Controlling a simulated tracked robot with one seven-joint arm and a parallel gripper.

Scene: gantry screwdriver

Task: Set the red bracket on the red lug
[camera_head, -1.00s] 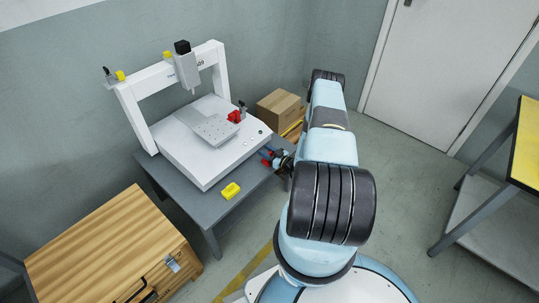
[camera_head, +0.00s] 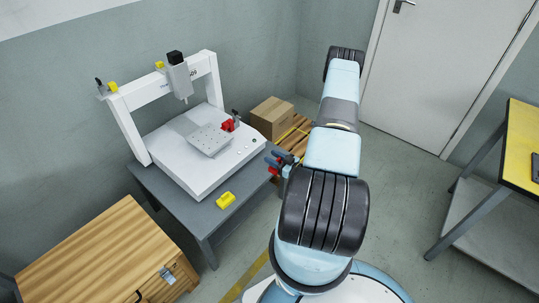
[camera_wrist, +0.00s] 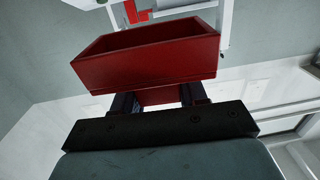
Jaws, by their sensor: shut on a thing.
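The red bracket (camera_wrist: 148,60) is a box-like red piece with an open hollow, filling the middle of the wrist view. My gripper (camera_wrist: 158,101) is shut on its lower part. In the head view my gripper (camera_head: 284,159) hangs off the right front side of the gantry machine, with the bracket (camera_head: 272,163) at its tip, partly hidden. A small red patch at the top of the wrist view may be the lug.
The white gantry (camera_head: 160,88) spans the base, with a perforated plate (camera_head: 209,139) beside the lug. A yellow block (camera_head: 226,200) lies on the grey table's front edge. A cardboard box (camera_head: 271,117) stands behind my gripper.

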